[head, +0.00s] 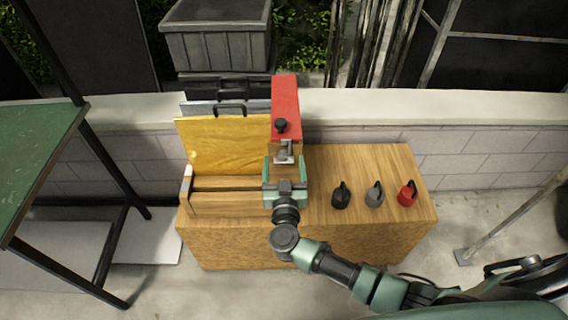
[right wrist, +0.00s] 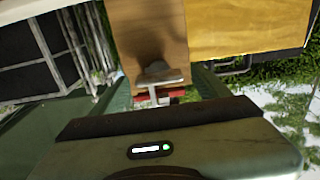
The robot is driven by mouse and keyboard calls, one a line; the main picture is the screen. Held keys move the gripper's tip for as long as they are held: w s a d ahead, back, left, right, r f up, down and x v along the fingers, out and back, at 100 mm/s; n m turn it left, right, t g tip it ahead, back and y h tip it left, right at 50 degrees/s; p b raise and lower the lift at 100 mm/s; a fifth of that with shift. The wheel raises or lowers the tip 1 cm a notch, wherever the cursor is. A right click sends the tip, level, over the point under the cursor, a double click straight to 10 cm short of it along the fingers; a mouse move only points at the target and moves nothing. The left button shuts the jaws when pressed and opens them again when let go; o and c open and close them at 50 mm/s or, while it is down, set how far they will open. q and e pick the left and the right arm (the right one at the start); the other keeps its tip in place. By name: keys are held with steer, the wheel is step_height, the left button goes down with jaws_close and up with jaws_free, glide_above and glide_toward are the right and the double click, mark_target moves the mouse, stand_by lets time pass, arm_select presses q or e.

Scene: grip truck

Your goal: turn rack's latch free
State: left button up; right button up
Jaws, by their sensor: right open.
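The wooden rack (head: 225,208) stands on the wooden bench and holds a yellow board (head: 225,143). A metal latch (head: 283,152) sits at the rack's right end, below a black knob on a red piece (head: 286,97). My right gripper (head: 285,168) is open, just in front of the latch, fingers pointing away from me. In the right wrist view the latch (right wrist: 160,78) lies between the spread fingers of my gripper (right wrist: 160,92). Contact with the fingers cannot be told. My gripper hides the latch's lower part in the head view. My left gripper is out of view.
Black, grey and red handled weights (head: 407,195) stand on the bench (head: 400,230) to the right. Black and grey cases stand behind the yellow board. A grey bin (head: 217,40) is behind the low wall. A green-topped table (head: 38,165) is at left.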

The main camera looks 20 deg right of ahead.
steer(key=c, duration=1.4)
